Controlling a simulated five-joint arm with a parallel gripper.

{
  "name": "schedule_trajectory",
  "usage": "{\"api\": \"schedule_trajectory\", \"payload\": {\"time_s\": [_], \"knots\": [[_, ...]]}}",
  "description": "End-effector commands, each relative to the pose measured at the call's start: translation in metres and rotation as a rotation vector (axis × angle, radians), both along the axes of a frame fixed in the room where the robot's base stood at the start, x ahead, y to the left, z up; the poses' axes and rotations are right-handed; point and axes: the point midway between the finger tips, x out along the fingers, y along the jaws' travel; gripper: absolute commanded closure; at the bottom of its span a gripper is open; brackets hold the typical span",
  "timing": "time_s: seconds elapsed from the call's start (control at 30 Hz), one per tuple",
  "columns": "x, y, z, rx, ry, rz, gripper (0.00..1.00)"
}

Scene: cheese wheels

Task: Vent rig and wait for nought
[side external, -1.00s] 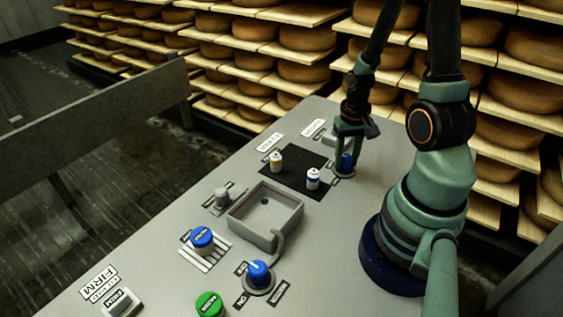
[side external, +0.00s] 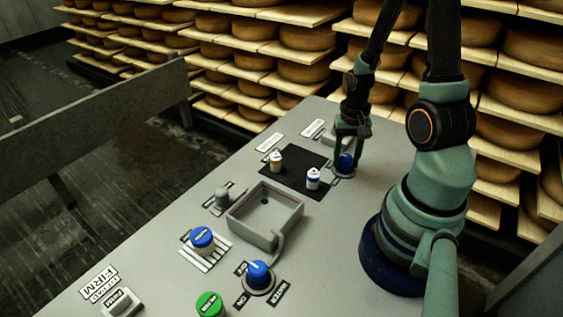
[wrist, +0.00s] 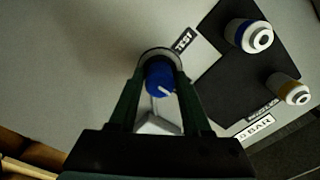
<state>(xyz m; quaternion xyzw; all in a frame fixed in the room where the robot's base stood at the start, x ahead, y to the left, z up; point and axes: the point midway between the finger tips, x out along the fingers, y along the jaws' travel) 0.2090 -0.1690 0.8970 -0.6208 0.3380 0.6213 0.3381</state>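A blue knob (side external: 345,161) with a white pointer line sits on a grey round base at the far right of the bench. It also shows in the wrist view (wrist: 159,80), beside a label reading "TEST" (wrist: 183,40). My gripper (side external: 349,150) points down over this knob. In the wrist view its two fingers (wrist: 160,85) lie close on either side of the knob and appear to be closed on it. A label reading "BAR" (wrist: 255,130) lies near the black mat. I cannot see a gauge reading.
A black mat (side external: 296,159) holds a yellow-banded canister (side external: 276,161) and a blue-banded canister (side external: 312,178). A grey basin (side external: 265,226), a blue-topped jar (side external: 202,240), a blue water knob (side external: 258,273) and a green button (side external: 210,303) are nearer. Cheese shelves stand behind.

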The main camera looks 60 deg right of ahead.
Motion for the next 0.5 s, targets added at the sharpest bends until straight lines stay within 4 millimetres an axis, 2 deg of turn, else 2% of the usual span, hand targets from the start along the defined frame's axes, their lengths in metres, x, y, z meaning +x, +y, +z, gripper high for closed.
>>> {"api": "schedule_trajectory", "payload": {"time_s": [0.37,0.5], "knots": [[0.0002,-0.0001,0.0003,-0.001,-0.001,0.001,0.28],[0.0006,-0.0006,0.0063,-0.002,-0.002,0.001,0.28]]}}
